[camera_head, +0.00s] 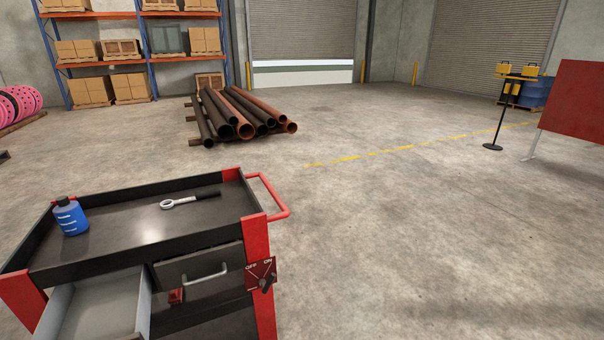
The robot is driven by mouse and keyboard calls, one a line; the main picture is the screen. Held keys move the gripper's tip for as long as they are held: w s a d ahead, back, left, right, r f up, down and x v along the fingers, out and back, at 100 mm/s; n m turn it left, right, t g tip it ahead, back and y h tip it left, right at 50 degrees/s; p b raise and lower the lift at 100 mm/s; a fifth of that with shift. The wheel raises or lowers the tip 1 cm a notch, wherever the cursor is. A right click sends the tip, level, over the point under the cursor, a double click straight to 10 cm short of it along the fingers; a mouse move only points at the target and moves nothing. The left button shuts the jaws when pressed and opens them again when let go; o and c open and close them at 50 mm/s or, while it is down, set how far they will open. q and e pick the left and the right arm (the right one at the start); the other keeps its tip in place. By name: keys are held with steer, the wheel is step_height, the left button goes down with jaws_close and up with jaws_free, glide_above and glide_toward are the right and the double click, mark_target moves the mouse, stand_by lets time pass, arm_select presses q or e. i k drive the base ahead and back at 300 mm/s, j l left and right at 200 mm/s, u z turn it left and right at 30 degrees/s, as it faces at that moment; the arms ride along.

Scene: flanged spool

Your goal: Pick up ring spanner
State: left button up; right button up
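The ring spanner (190,199) lies flat on the black top tray of a red and black tool trolley (150,247). Its silver ring end points left, and its dark handle runs right and slightly up toward the tray's back right corner. Nothing touches the spanner. Neither of my grippers shows in the head view.
A blue bottle (70,217) stands at the tray's left, clear of the spanner. Raised edges surround the tray. A red push handle (272,196) sticks out at right. One drawer (100,308) is open below. An OFF/ON switch plate (261,274) is on the front right corner. Floor to the right is clear.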

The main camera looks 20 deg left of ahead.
mark_target(216, 191)
steer(key=i+l+z, duration=0.15)
steer(key=i, duration=0.65)
steer(key=i+l+z, duration=0.2)
steer(key=i, duration=0.6)
steer(key=i+u, duration=0.2)
steer(key=u, duration=0.25)
steer(key=i+l+u, duration=0.1)
steer(key=u, duration=0.3)
steer(key=i+l+u, duration=0.15)
steer(key=i+u, duration=0.15)
steer(key=u, duration=0.15)
steer(key=i+l+u, duration=0.15)
steer(key=u, duration=0.3)
steer(key=i+l+u, duration=0.15)
steer(key=u, duration=0.3)
steer(key=i+l+u, duration=0.15)
steer(key=u, duration=0.3)
steer(key=i+l+u, duration=0.1)
steer(key=l+u, duration=0.15)
steer(key=u, duration=0.2)
steer(key=i+l+u, duration=0.1)
steer(key=l+u, duration=0.2)
steer(key=u, duration=0.15)
steer(key=l+u, duration=0.25)
steer(key=u, duration=0.2)
steer(key=l+u, duration=0.3)
steer(key=u, duration=0.15)
